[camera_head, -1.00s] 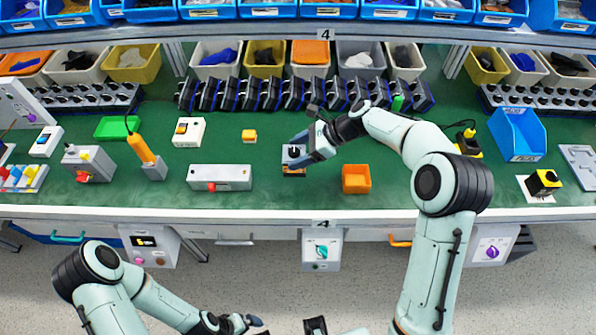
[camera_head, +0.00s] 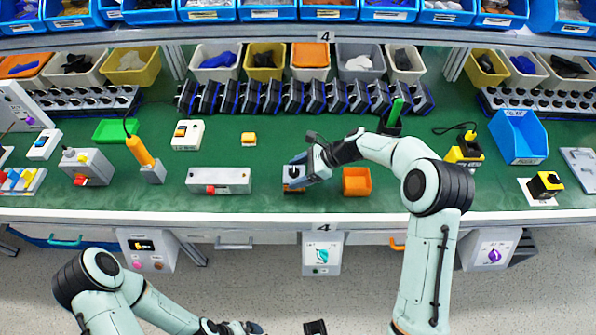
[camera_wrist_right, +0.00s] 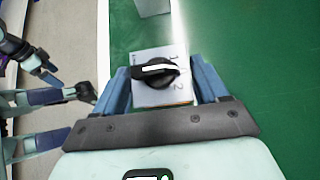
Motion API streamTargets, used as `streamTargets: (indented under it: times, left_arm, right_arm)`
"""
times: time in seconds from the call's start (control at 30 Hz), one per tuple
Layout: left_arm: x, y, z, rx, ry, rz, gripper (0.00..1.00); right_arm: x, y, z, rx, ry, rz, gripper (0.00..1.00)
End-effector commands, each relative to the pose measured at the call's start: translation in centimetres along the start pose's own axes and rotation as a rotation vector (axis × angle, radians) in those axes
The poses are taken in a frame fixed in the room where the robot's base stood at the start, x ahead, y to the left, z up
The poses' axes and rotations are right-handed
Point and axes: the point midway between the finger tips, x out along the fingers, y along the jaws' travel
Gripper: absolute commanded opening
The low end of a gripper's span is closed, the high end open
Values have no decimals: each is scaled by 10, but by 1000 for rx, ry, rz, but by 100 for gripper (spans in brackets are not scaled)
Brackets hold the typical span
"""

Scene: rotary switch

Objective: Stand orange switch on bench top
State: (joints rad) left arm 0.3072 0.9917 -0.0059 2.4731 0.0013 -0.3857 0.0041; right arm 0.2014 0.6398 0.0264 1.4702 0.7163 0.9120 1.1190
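The orange switch (camera_head: 294,173) has a pale top, a black rotary knob and an orange lower part. It is upright at the front-middle of the green bench top (camera_head: 270,205), between the grey box and the small orange bin. In the right wrist view the switch (camera_wrist_right: 148,94) shows its white, marked face and knob (camera_wrist_right: 155,72) between two blue fingers. My right gripper (camera_head: 296,180) is shut on its sides; a finger hides part of it in the head view. Whether its base touches the bench is unclear. My left gripper (camera_head: 240,327) is low in front of the bench, its fingers unclear.
A grey box with a red button (camera_head: 219,180) is left of the switch and a small orange bin (camera_head: 356,181) is close on its right. A row of dark blue-edged units (camera_head: 300,97) stands farther back.

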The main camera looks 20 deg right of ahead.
Motion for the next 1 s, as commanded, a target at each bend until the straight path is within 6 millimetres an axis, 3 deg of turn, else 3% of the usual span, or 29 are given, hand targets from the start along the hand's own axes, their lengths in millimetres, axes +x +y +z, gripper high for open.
streamTargets:
  times: [0.03,0.07,0.47,1.0]
  left_arm:
    - [0,0,0,0,0,0,100]
    - [0,0,0,0,0,0,100]
    - [-1,0,0,0,0,0,100]
    - [-6,3,-2,1,3,1,100]
  right_arm:
    - [0,0,-1,0,1,0,88]
    - [0,0,-1,0,1,0,98]
    - [-6,0,1,1,1,-1,98]
    - [-108,-1,1,1,2,-3,98]
